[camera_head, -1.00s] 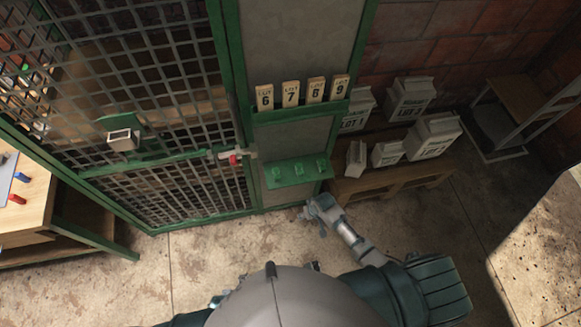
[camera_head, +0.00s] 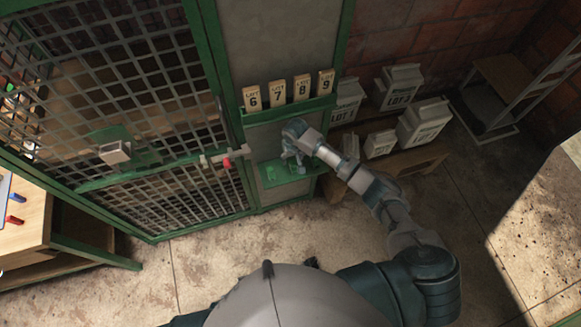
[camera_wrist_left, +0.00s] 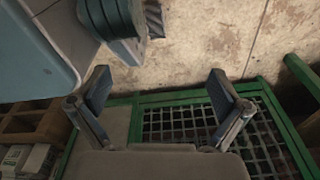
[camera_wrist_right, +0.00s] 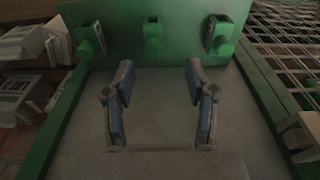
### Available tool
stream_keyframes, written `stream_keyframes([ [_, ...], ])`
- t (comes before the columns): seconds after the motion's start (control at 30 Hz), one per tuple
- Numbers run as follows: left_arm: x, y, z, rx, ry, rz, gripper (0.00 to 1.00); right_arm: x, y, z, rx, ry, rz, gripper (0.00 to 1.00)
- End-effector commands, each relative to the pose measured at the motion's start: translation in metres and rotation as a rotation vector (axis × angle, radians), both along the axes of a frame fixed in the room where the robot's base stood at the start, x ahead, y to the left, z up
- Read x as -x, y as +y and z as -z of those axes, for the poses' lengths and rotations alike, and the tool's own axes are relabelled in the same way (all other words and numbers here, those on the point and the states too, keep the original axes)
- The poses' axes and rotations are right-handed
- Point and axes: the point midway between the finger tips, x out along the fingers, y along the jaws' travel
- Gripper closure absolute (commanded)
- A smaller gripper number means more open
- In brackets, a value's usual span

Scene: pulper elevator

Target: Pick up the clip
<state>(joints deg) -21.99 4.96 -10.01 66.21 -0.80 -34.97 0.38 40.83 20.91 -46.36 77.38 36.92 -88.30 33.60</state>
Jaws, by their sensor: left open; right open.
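Several small parts could be the clip, and I cannot tell which one it is. Green clip-like pieces (camera_head: 270,172) stand on a green ledge (camera_head: 275,184) below the lot tags; in the right wrist view, three green pieces, the middle one (camera_wrist_right: 153,36) among them, line the ledge. My right gripper (camera_head: 293,154) is over this ledge and hides part of it. It is open and empty, its fingertips (camera_wrist_right: 160,68) apart from the pieces. A red piece (camera_head: 227,162) is at the gate latch. My left gripper (camera_wrist_left: 160,80) is open and empty, and hidden in the head view.
Lot tags (camera_head: 276,91) stand in a green rack above the ledge. White lot boxes (camera_head: 424,123) sit on a wooden bench (camera_head: 415,160) at the right. A mesh gate (camera_head: 165,110) is at the left, beside a wooden table (camera_head: 25,222) with red and blue pieces. The floor in front is clear.

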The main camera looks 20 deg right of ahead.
Motion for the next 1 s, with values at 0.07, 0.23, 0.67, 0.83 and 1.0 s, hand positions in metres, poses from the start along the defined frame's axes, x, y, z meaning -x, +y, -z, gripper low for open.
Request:
stream_keyframes([
  [0.07,-0.006,-0.003,-0.003,0.001,-0.004,-0.001,0.0,-0.001,-0.002,0.013,-0.001,0.001,0.002,0.44],
  [0.23,-0.012,-0.002,-0.007,0.004,-0.007,-0.002,0.0,-0.003,0.001,0.023,0.002,-0.002,0.001,0.44],
  [0.67,-0.041,-0.004,-0.032,0.009,-0.023,-0.006,0.0,-0.01,0.003,0.077,0.007,-0.002,0.001,0.44],
  [0.83,-0.041,-0.006,-0.034,0.006,-0.022,-0.008,0.0,-0.01,0.0,0.077,0.002,-0.003,0.001,0.44],
  [1.0,-0.041,-0.008,-0.034,0.01,-0.022,-0.008,0.0,-0.01,-0.001,0.077,0.0,-0.003,0.001,0.74],
])
